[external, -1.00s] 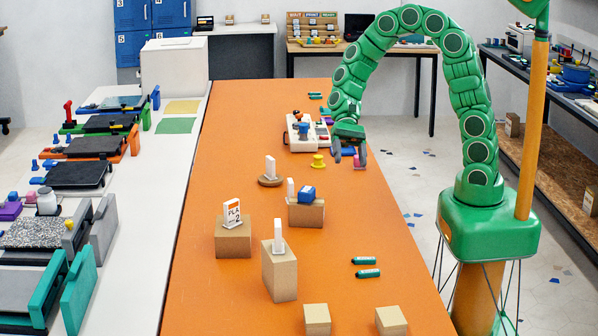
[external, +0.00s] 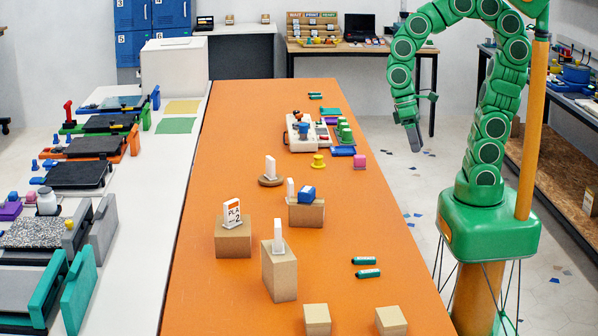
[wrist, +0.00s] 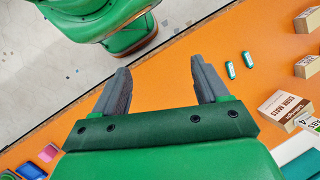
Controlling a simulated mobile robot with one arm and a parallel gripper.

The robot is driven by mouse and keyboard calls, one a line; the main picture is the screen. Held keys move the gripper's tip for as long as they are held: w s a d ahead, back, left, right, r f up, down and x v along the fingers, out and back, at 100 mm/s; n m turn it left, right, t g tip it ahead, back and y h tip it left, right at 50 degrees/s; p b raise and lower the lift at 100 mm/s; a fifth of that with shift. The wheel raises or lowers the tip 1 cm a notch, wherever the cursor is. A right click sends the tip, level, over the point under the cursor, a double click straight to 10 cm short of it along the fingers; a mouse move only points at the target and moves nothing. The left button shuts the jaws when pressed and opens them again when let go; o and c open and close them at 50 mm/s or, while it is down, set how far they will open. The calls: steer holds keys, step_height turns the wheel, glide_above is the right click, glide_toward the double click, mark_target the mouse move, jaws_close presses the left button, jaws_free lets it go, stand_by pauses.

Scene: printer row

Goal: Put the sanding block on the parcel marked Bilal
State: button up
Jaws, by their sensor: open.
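I cannot surely tell which piece is the sanding block. A small pink block (external: 360,161) lies by the table's right edge and also shows in the wrist view (wrist: 48,152). A blue block (external: 307,193) sits on a cardboard parcel (external: 306,215) mid-table. More parcels are a low one (external: 233,241) with a "PLA 2" card, a tall one (external: 280,275) with a white card, and two small ones in front (external: 317,320) (external: 391,321). No Bilal name is readable. My gripper (wrist: 160,68) is open and empty; in the external view it hangs right of the table (external: 420,125).
Two green markers (external: 367,267) lie right of the tall parcel. A yellow piece (external: 318,161), a round brown base (external: 271,181) with a white card and a white tray of parts (external: 303,133) stand farther back. The orange table's near left is clear.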

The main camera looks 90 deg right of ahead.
steer(key=s+d+r+n+t+h, duration=0.1)
steer(key=s+d+r+n+h, duration=0.1)
steer(key=s, duration=0.4)
steer(key=shift+s+d+n+h, duration=0.25)
steer(key=shift+d+n+h, duration=0.45)
steer(key=shift+d+n, duration=0.15)
stand_by(0.5)
